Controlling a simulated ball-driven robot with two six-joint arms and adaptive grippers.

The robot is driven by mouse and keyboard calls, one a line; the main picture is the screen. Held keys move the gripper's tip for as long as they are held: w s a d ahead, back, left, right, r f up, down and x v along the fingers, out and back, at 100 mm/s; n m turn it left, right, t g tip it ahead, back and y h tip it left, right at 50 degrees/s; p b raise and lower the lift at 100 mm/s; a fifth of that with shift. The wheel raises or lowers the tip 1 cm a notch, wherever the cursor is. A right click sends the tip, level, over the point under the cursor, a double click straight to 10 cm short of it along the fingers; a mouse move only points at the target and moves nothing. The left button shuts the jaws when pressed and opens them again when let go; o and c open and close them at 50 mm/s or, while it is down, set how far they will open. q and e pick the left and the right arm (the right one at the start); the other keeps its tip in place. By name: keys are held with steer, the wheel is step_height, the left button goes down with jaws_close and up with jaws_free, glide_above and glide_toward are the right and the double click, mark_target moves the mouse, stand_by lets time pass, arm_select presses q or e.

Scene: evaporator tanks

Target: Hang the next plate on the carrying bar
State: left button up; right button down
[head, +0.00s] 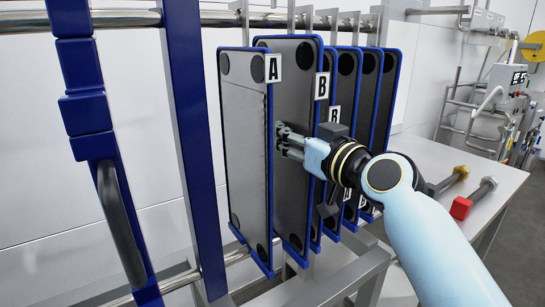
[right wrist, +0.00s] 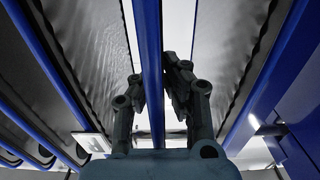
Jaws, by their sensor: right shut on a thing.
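In the head view, a blue-rimmed grey plate marked A (head: 244,150) hangs upright at the front of a row. Behind it hangs a larger plate marked B (head: 291,80). My right gripper (head: 287,142) is at the right edge of plate B, with fingers over its face, shut on that edge. In the right wrist view, the blue edge (right wrist: 149,60) stands between the fingers of the right gripper (right wrist: 152,92). A steel bar (head: 225,19) runs horizontally above the plates. The far finger is hidden in the head view. My left gripper is not seen.
Several more plates (head: 370,75) hang close behind. A blue upright with a black handle (head: 120,220) and a blue post (head: 188,130) stand left. A grey table (head: 425,165) at right bears a yellow-ended tool and a red-headed tool (head: 463,207).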

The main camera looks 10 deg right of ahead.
steer(key=shift+v, duration=1.95)
steer(key=p+v, duration=0.1)
steer(key=v, duration=1.5)
steer(key=shift+r, duration=0.15)
